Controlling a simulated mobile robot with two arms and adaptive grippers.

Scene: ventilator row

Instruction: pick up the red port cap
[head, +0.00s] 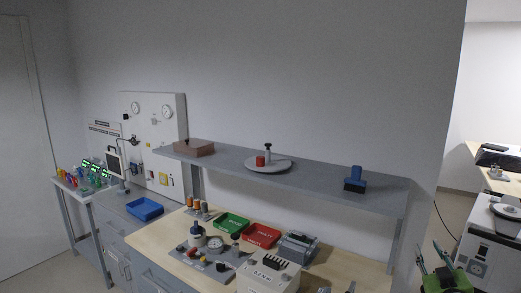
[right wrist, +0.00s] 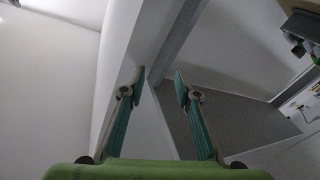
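A small red cylinder (head: 260,161), which looks like the red port cap, stands on a round pale disc (head: 281,165) on the grey wall shelf. A dark-topped post stands beside it on the disc. My right gripper (head: 431,252) is at the lower right of the head view, below and right of the shelf, far from the cap. In the right wrist view its two teal fingers (right wrist: 160,85) are apart with nothing between them. The cap does not show in that view. My left gripper cannot be made out.
The shelf (head: 223,158) also holds a brown box (head: 194,147) and a blue stamp-like tool (head: 355,180). Below, the bench carries a green tray (head: 231,222), a red tray (head: 262,235) and several devices. A blue tray (head: 145,209) lies further left.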

